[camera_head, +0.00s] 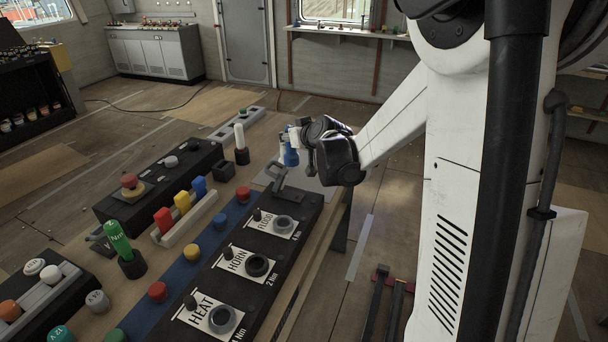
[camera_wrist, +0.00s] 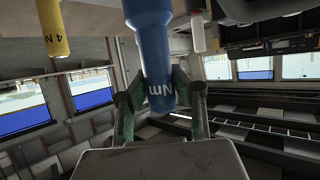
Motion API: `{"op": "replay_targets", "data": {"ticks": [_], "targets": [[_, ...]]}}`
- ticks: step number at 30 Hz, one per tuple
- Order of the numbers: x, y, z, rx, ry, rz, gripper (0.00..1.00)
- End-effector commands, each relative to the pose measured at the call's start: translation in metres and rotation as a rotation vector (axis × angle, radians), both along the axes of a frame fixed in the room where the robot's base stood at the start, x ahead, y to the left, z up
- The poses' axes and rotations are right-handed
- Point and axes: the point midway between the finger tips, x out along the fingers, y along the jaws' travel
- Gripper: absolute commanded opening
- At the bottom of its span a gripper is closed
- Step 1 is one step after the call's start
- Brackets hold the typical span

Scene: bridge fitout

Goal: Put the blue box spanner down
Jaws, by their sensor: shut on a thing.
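The blue box spanner (camera_wrist: 152,50) is a thick blue cylinder with white "Nm" lettering. In the wrist view it stands between the two green fingers of my gripper (camera_wrist: 160,92), which is shut on it. Whether the spanner's lower end touches anything is hidden there. A small empty-looking black socket (camera_head: 223,171) stands on the bench to its left.
A black panel (camera_head: 295,235) with HEAT, HORN and FLOOD labels lies along the bench's right edge. A white spanner (camera_head: 240,137) and a green one (camera_head: 118,240) stand in black holders. A rack (camera_head: 188,220) holds red, yellow and blue pieces. A grey bracket (camera_head: 277,176) rises near my gripper.

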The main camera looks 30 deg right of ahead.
Motion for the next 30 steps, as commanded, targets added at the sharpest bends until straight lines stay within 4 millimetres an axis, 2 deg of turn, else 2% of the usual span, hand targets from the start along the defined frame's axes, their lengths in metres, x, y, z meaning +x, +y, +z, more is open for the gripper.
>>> {"op": "replay_targets", "data": {"ticks": [1,3,9,13,21,30], "targets": [[-0.008,-0.018,-0.004,0.003,0.0,0.0,0.0],[-0.017,-0.034,-0.002,0.005,-0.005,0.014,0.0],[-0.034,-0.062,0.006,0.003,-0.03,0.048,0.0],[-0.037,-0.067,0.0,-0.001,-0.038,0.059,0.0],[-0.038,-0.067,-0.044,-0.001,-0.039,0.059,0.0],[-0.038,-0.066,-0.067,-0.001,-0.039,0.059,0.0]]}}
